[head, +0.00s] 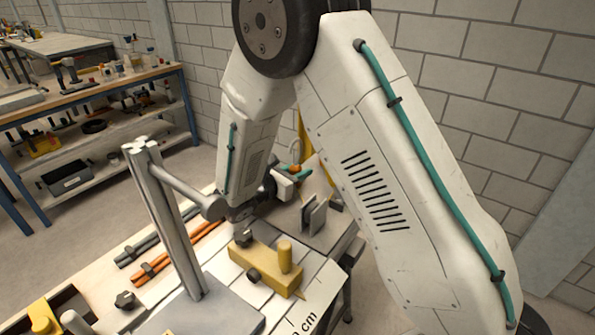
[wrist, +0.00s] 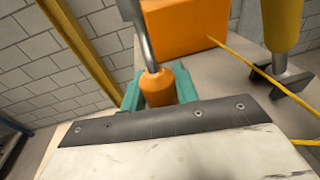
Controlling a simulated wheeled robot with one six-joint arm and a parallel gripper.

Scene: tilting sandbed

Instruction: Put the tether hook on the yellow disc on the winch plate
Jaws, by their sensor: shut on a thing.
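My gripper (wrist: 158,90) shows in the wrist view with teal fingers shut around the orange grip (wrist: 158,87) of a metal-shafted piece, which I take for the tether hook. Its grey shaft runs up out of the picture in front of an orange block (wrist: 185,30). The hook's tip is not in view. A thin yellow cord (wrist: 240,55) runs past on the right. In the head view my gripper (head: 290,172) is small and partly hidden by my arm, near the wall. I cannot make out the yellow disc or the winch plate in either view.
A yellow block with a peg (head: 262,268) and a metal post (head: 172,220) stand on the bench. Orange bars (head: 180,250) lie behind. A yellow upright (wrist: 282,25) stands right in the wrist view. A pale panel with a dark riveted strip (wrist: 150,122) fills the bottom.

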